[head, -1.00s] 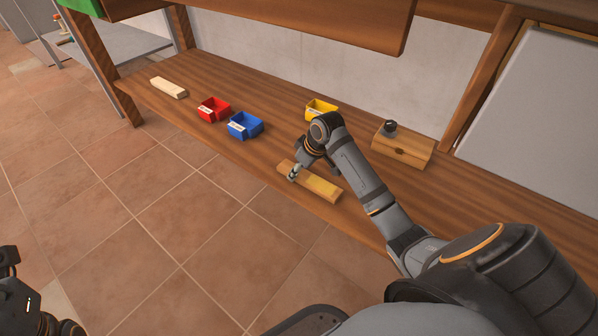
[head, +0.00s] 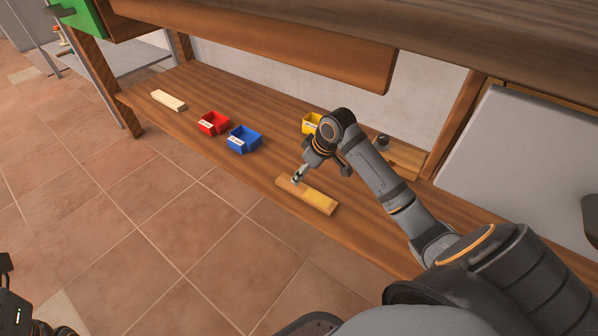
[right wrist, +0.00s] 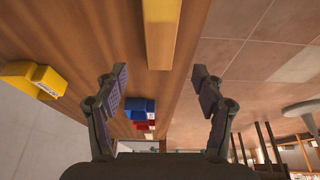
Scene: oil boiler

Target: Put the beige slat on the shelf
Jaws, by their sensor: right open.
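A pale beige slat (head: 168,100) lies at the far left end of the low wooden board. A yellow-tan slat (head: 314,198) lies near the board's front edge; it also shows at the top of the right wrist view (right wrist: 161,35). My right gripper (head: 298,176) is open and empty over the left end of the yellow-tan slat. In the right wrist view its fingers (right wrist: 160,95) are spread wide, with the slat's end beyond them. A dark part of my left arm and gripper (head: 12,305) shows at the lower left edge; its fingers cannot be made out.
On the low wooden board (head: 220,180) stand a red bin (head: 212,123), a blue bin (head: 244,139) and a yellow bin (head: 312,123). A wooden box (head: 408,158) with a dark knob is partly behind my right arm. A wooden beam (head: 260,48) overhangs the board. Open tiled floor lies in front.

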